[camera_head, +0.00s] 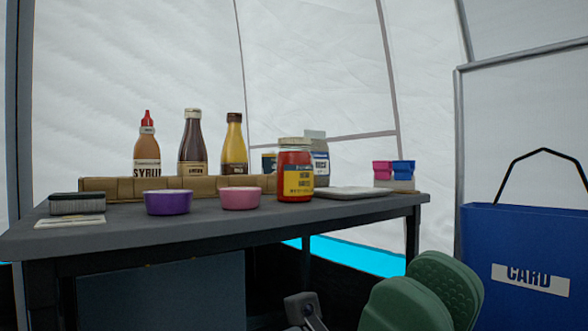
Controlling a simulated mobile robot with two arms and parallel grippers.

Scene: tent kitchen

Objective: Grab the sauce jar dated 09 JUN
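A red sauce jar (295,174) with a pale lid and a yellow and dark label stands upright near the front edge of the dark table (140,232). Its date is too small to read. My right gripper (428,294) shows as two green rounded pads at the bottom, right of the table, lower than the jar and apart from it. The pads overlap in this view, so the gap between them cannot be judged. Nothing is seen held in it. My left gripper is not in view.
A purple bowl (168,203) and a pink bowl (241,199) stand left of the jar. A syrup bottle (147,150) and two sauce bottles stand behind a low brown box (120,189). A grey flat slab (350,192) lies right of the jar. A blue bag (520,240) stands at right.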

